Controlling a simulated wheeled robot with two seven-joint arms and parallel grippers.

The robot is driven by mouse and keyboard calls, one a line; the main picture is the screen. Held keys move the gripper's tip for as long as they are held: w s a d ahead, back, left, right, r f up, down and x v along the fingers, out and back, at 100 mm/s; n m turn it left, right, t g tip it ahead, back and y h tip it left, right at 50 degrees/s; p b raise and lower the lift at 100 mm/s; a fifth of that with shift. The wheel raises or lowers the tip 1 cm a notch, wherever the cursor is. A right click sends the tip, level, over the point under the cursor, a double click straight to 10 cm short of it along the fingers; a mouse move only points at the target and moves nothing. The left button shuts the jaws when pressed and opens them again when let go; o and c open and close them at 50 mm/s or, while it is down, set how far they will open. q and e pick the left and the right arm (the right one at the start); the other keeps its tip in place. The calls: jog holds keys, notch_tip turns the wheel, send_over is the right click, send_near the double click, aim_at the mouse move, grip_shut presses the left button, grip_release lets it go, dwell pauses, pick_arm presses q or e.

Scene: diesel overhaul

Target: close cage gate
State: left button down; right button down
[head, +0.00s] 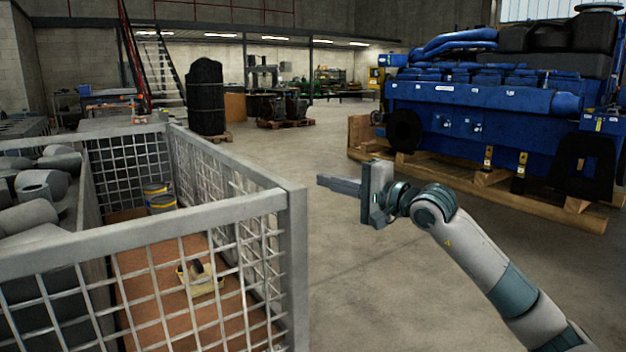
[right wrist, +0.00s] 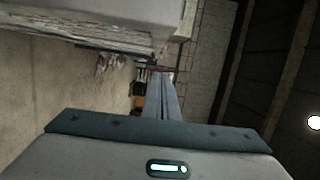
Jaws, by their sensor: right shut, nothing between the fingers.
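A grey steel mesh cage (head: 291,245) fills the left of the head view. Its front mesh panel (head: 150,240) and its right side panel (head: 225,180) meet at a thick corner post, with no clear gap there. I cannot tell which panel is the gate, and no latch shows clearly. My right gripper (head: 320,181) is shut and empty. Its fingers point left, in the air just right of the cage's corner post and apart from it. The shut fingers also show in the right wrist view (right wrist: 162,75). My left gripper is not in view.
A blue diesel engine (head: 480,110) stands on a wooden pallet (head: 480,190) at right. Bare concrete floor (head: 350,280) lies between cage and engine.

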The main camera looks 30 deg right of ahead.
jog(key=shift+v, duration=0.9)
jog(key=shift+r, duration=0.1)
